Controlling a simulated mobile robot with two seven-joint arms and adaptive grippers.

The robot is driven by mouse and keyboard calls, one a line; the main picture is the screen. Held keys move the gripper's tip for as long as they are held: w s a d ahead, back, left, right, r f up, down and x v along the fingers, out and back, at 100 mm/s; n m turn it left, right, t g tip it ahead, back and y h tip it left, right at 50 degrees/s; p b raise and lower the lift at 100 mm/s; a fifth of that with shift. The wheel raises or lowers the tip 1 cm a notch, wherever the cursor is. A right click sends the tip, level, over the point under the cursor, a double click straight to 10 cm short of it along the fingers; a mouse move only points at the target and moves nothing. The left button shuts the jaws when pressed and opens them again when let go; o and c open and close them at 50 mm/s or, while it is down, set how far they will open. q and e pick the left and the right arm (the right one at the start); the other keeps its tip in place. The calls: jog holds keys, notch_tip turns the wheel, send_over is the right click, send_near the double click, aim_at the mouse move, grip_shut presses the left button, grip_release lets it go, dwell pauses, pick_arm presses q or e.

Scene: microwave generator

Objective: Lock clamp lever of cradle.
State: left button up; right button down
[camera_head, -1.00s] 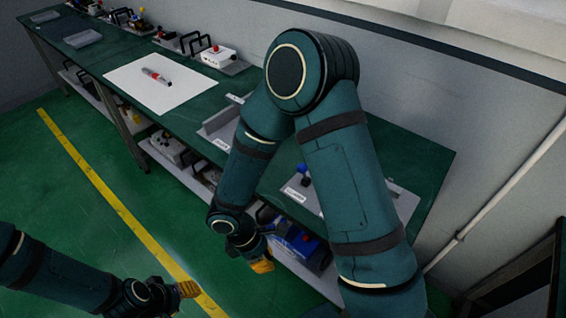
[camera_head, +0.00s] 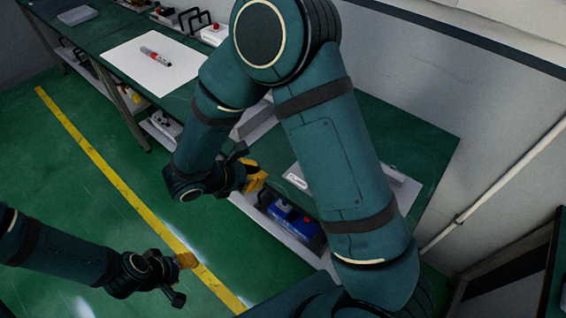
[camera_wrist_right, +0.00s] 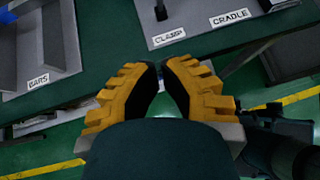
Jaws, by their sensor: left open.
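In the right wrist view a grey plate (camera_wrist_right: 196,22) carries a CLAMP label (camera_wrist_right: 170,37) and a CRADLE label (camera_wrist_right: 229,18). A dark upright post (camera_wrist_right: 160,10) stands by the CLAMP label, cut off by the top edge; I cannot tell the lever's position. In the head view my right gripper (camera_head: 256,178) is at the bench front, and my arm hides much of the plate. My left gripper (camera_head: 188,261) is open and empty over the floor.
A grey fixture labelled BARS (camera_wrist_right: 40,82) stands left of the plate. The green bench (camera_head: 400,135) has clear room at the right.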

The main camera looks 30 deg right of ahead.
jog(key=x, duration=1)
jog(key=shift+d+f, duration=0.1)
jog(key=shift+w+d+r+p, duration=0.15)
jog(key=shift+d+r+p, duration=0.05)
jog(key=shift+d, duration=0.35)
jog(key=shift+w+d+r+p, duration=0.15)
jog(key=shift+d, duration=0.4)
pick_arm(q)
jog(key=shift+r, duration=0.5)
pick_arm(e)
jog(key=shift+w+d+r, duration=0.1)
jog(key=shift+d, duration=0.6)
pick_arm(q)
jog(key=shift+r, duration=0.1)
pick_arm(e)
jog(key=shift+r, duration=0.15)
jog(key=shift+w+d+r+y+p, duration=0.1)
jog(key=shift+d+y+p, duration=0.2)
jog(key=shift+y, duration=0.1)
pick_arm(q)
jog(key=shift+w+d+r, duration=0.15)
jog(key=shift+d+r, duration=0.05)
jog(key=shift+d, duration=0.1)
pick_arm(e)
jog(key=shift+r+y, duration=0.15)
jog(key=shift+y, duration=0.15)
